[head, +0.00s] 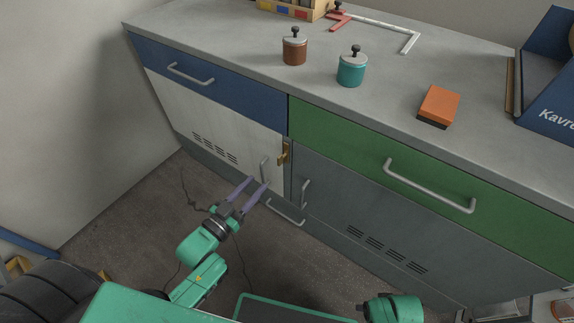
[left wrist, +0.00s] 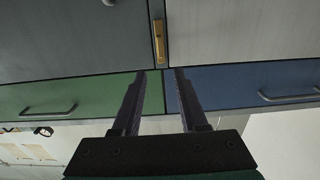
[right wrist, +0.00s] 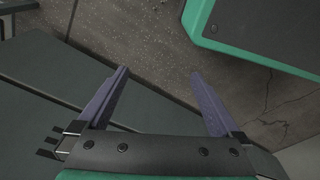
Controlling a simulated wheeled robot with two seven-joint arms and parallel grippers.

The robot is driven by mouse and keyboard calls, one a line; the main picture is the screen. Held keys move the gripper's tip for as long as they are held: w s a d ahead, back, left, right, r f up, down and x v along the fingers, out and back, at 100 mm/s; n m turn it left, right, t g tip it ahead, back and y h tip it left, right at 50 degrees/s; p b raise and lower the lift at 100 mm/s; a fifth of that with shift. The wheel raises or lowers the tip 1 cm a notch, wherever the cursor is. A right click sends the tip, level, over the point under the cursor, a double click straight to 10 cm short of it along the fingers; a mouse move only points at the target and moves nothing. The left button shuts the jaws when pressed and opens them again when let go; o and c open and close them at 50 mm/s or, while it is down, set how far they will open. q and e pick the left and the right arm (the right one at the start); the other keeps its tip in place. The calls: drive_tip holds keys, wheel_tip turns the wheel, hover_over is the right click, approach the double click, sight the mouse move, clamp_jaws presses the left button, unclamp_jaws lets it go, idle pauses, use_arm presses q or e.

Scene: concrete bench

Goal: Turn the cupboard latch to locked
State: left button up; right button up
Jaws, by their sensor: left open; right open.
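The brass cupboard latch (head: 284,153) is at the upper edge of the seam between the white cupboard door (head: 220,132) and the grey cupboard door (head: 340,200). Its bar looks roughly upright, along the seam. The latch also shows in the left wrist view (left wrist: 158,40), beyond the fingertips. My left gripper (head: 259,183) is open and empty, in front of the white door, below and left of the latch and apart from it. Its fingers show in the left wrist view (left wrist: 160,72). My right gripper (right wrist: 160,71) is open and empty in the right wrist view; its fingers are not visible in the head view.
A blue drawer (head: 205,80) and a green drawer (head: 430,165) with bar handles are above the doors. Door handles (head: 265,170) (head: 305,193) flank the latch. Two lidded jars (head: 294,50) (head: 351,70) and an orange block (head: 440,104) stand on the bench top (head: 230,40).

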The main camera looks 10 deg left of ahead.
sight(278, 160)
use_arm(q)
drive_tip(key=b+x, duration=0.2)
drive_tip(key=x, duration=1)
drive_tip(key=shift+w, duration=0.1)
drive_tip(key=shift+w+d, duration=0.1)
drive_tip(key=shift+w, duration=0.2)
use_arm(e)
wheel_tip(278, 160, up, 6)
drive_tip(key=w+a, duration=0.1)
drive_tip(key=w, duration=0.1)
drive_tip(key=shift+w+a+f, duration=0.2)
drive_tip(key=shift+w+a, duration=0.05)
drive_tip(key=shift+a, duration=0.05)
use_arm(q)
drive_tip(key=shift+c, duration=0.3)
drive_tip(key=shift+r, duration=0.1)
clamp_jaws()
